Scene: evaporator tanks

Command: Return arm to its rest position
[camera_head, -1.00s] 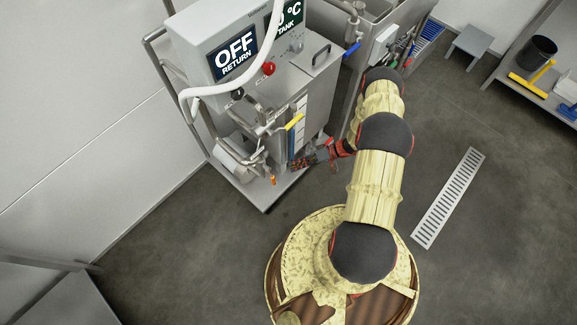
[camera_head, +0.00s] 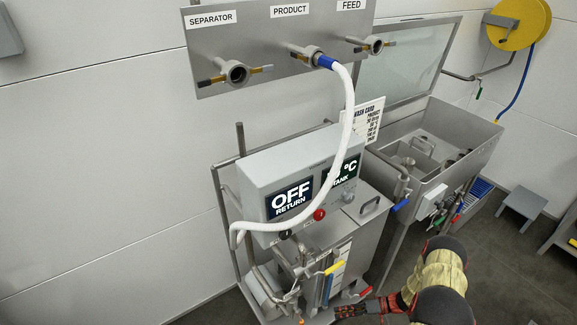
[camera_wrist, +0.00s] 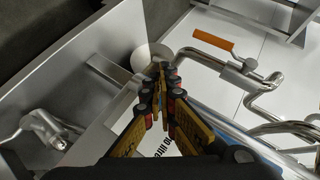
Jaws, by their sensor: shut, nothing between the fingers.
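My arm (camera_head: 438,285) reaches up from the lower right in the head view, in front of the evaporator unit. My gripper (camera_head: 345,311) is at the bottom of that view, by the lower front of the steel tank unit, beside the valves with yellow and blue handles. In the wrist view my gripper (camera_wrist: 163,66) points away with its fingertips together and nothing between them. Beyond the tips are a steel disc-shaped part (camera_wrist: 152,56) and a pipe with an orange-handled valve (camera_wrist: 213,40). Whether the gripper touches anything cannot be told.
A control box (camera_head: 290,195) reads OFF RETURN, with a white hose (camera_head: 349,110) looping over it from the labelled wall panel (camera_head: 270,45). An open steel basin (camera_head: 430,150) stands right of it. A grey stool (camera_head: 522,205) and free floor lie at the right.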

